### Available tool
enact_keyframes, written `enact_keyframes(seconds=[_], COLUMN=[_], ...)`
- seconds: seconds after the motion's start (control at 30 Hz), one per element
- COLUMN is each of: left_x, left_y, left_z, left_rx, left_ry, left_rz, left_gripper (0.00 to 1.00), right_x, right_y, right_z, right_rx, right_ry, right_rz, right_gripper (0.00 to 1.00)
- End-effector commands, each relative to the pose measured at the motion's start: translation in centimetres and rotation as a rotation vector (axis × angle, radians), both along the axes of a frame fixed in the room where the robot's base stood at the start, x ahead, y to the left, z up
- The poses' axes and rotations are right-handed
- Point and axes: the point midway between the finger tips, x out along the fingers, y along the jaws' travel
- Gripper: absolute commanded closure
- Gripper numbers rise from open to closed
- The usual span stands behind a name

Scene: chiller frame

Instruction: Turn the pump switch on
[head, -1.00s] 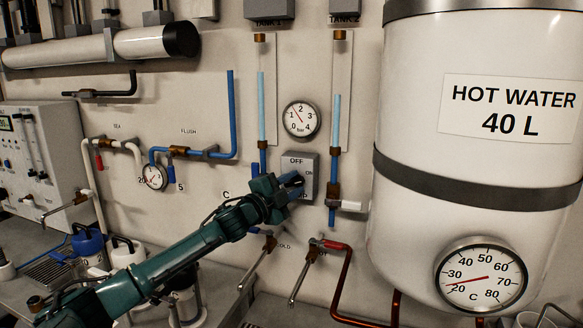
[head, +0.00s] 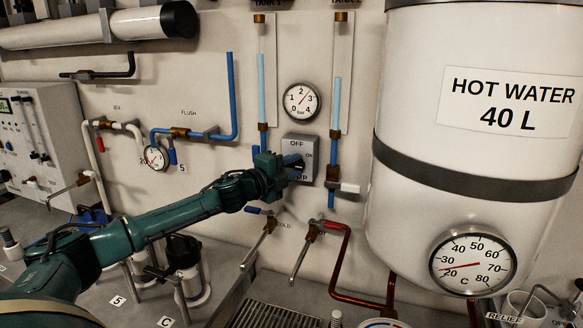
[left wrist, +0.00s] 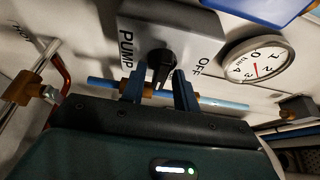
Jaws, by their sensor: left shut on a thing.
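The pump switch (head: 301,143) is a grey wall box marked OFF at the top, ON at the right and PUMP at the bottom. In the left wrist view its box (left wrist: 205,32) fills the top, and its black knob (left wrist: 161,62) points down between the fingers, toward the ON side. My left gripper (head: 292,168) is at the box in the head view, its jaws covering most of the knob. In the left wrist view my left gripper (left wrist: 158,85) has a blue finger on each side of the knob and is shut on it. My right gripper is out of view.
A round bar gauge (head: 301,100) above the switch reads between 2 and 3. Blue tubes flank the switch. The white hot water tank (head: 470,200) stands close on the right. Two taps (head: 315,232) with levers sit below.

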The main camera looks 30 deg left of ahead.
Motion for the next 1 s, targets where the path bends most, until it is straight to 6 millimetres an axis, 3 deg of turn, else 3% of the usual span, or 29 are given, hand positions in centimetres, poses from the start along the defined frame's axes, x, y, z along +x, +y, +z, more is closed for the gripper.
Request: enact_keyframes(seconds=[0.17,0.2,0.27,0.53,0.67,1.0], left_x=[0.0,0.0,0.0,-0.1,-1.2,-7.4], left_y=[0.1,0.1,0.1,0.1,0.4,1.3], left_z=[0.0,0.0,0.0,0.0,-0.3,-0.9], left_rx=[0.002,0.002,0.002,0.000,0.001,0.007], left_ry=[0.000,0.000,0.000,0.000,0.001,0.003], left_rz=[0.003,0.003,0.003,0.002,0.003,0.003], left_gripper=[0.92,0.68,0.64,0.64,0.64,0.64], right_x=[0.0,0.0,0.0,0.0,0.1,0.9], right_y=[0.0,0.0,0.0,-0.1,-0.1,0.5], right_z=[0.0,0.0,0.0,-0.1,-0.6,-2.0], right_rx=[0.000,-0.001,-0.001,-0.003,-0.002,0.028], right_ry=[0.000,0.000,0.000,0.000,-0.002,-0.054], right_rz=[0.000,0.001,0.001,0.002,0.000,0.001], right_gripper=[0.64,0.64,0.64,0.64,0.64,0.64])
